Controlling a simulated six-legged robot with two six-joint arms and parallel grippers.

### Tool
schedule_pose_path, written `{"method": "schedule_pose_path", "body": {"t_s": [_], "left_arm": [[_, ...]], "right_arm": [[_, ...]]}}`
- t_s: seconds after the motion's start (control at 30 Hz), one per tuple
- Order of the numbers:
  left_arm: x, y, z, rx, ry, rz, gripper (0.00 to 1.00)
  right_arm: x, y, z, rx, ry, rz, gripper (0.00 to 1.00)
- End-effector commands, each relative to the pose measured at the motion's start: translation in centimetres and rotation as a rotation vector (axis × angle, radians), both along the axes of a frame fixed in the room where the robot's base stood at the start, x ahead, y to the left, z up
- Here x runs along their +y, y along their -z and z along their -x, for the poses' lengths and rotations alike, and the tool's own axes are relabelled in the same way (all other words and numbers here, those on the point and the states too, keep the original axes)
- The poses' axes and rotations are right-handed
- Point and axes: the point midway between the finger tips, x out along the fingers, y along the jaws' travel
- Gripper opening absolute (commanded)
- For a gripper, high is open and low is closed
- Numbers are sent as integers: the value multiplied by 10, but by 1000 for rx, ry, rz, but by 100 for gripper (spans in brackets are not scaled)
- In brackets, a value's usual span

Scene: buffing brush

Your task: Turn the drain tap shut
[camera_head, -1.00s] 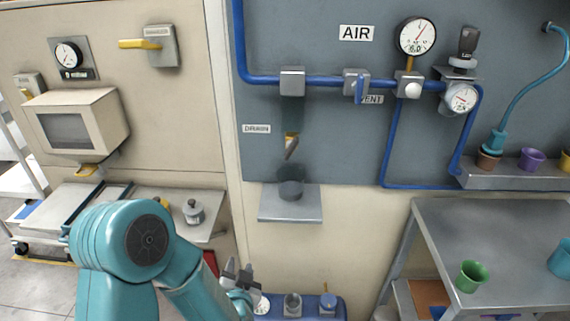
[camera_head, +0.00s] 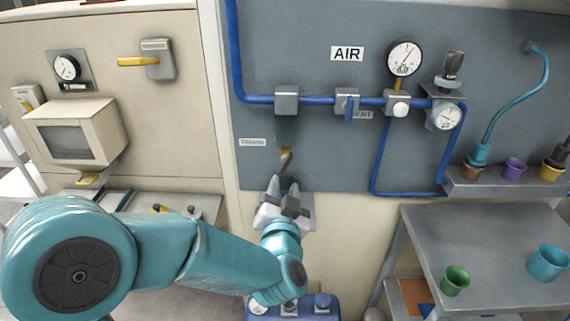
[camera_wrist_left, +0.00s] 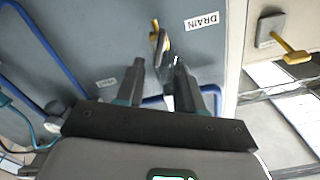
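The drain tap (camera_head: 285,158) has a small yellow and brown handle and sits on the grey panel below the blue pipe, beside the DRAIN label (camera_head: 252,142). My left gripper (camera_head: 283,186) is just below the tap, pointing up at it. In the left wrist view the gripper (camera_wrist_left: 158,70) is open, with a gap between its two dark fingers. The tap (camera_wrist_left: 155,38) shows beyond the fingertips, in line with the gap, and seems apart from them. My right gripper is not in view.
A blue air pipe (camera_head: 320,101) runs above the tap, with a blue vent lever (camera_head: 349,108) to its right. A small grey shelf (camera_head: 303,218) is behind my left gripper. A steel table (camera_head: 490,250) with cups stands at the right.

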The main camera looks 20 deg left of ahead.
Motion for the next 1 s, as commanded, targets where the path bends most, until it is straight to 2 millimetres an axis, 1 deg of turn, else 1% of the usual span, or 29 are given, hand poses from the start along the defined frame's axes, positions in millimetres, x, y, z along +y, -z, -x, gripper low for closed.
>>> {"method": "schedule_pose_path", "body": {"t_s": [0.03, 0.1, 0.2, 0.3, 0.4, 0.5, 0.77, 0.87, 0.9, 1.0], "left_arm": [[5, -2, -12, 0, -4, 0, 37], [10, -2, -28, 1, -4, -1, 37], [16, -2, -47, 1, -3, 0, 37], [20, -1, -61, 1, -2, 0, 37], [23, -1, -71, 0, 0, 0, 37], [25, 0, -75, 1, 0, -1, 37], [25, 0, -77, 0, 0, 0, 37], [25, 0, -76, 0, 0, 0, 8], [25, 0, -76, 0, 0, 0, 0], [25, 0, -76, 0, 0, -1, 0]], "right_arm": [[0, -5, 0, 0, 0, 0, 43], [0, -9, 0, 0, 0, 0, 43], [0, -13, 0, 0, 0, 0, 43], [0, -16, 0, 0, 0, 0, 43], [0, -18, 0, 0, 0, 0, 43], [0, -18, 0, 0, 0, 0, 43], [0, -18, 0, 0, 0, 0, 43], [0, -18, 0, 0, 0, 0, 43], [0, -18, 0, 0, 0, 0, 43], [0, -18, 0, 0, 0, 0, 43]]}}
